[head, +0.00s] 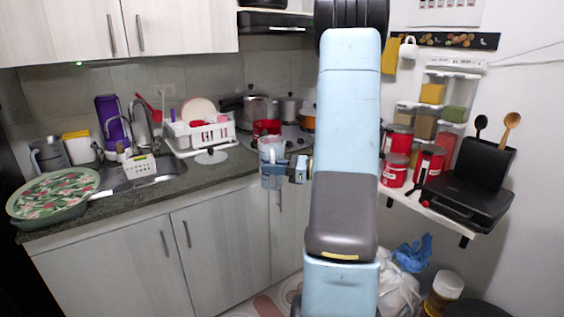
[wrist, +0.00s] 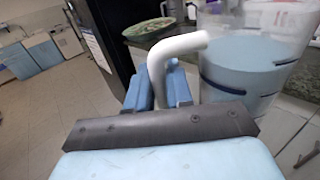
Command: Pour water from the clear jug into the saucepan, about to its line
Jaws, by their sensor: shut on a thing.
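The clear jug (head: 271,153) is held in front of the counter edge in the head view and looks about upright. In the wrist view the jug (wrist: 245,65) fills the upper right, with bluish water inside and a dark blue band around its wall. My gripper (head: 292,170) is at the jug's right side in the head view. In the wrist view my gripper (wrist: 163,92) is shut on the jug's white handle (wrist: 172,48). A red pot (head: 267,127) stands behind the jug by the stove. I cannot tell whether it is the saucepan, and no fill line shows.
Pots (head: 290,108) stand on the stove in the back corner. A white dish rack (head: 200,132) and a sink (head: 135,175) are left along the counter. A shelf with red canisters (head: 395,140) and a black grill (head: 470,185) is on the right.

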